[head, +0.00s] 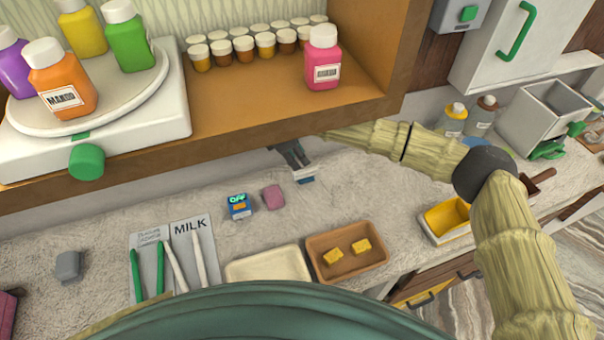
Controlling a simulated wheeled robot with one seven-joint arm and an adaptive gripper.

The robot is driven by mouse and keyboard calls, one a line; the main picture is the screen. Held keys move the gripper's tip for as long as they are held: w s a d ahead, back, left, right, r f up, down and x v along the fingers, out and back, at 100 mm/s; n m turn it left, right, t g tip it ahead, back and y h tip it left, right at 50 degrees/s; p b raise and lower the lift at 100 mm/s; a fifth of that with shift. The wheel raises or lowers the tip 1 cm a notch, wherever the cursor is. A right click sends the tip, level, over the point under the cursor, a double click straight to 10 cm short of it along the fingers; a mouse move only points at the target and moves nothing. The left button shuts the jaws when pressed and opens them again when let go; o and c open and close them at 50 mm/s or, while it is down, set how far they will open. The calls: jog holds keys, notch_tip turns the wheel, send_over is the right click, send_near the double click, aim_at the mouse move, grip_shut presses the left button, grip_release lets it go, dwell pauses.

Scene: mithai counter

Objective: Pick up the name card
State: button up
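A small white piece with a blue lower edge (304,175), perhaps the name card, is on or just above the stone counter below the wooden shelf. I cannot read any writing on it. My gripper (296,160) reaches down from under the shelf edge, with its dark fingers right at the upper edge of this piece. The fingers are small here, and I cannot tell whether they are closed on it or only beside it. My gripper's upper part is hidden by the shelf.
The shelf (250,120) holds a pink bottle (322,62) and several small jars.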

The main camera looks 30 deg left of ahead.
aim_at(304, 170)
jog(key=shift+s+p+x, duration=0.2)
jog(key=shift+p+x, duration=0.85)
jog(key=shift+x, duration=0.65)
jog(key=shift+s+p+x, duration=0.15)
jog(key=shift+p+x, duration=0.85)
jog(key=shift+x, duration=0.7)
jog(key=shift+d, duration=0.2)
grip_shut()
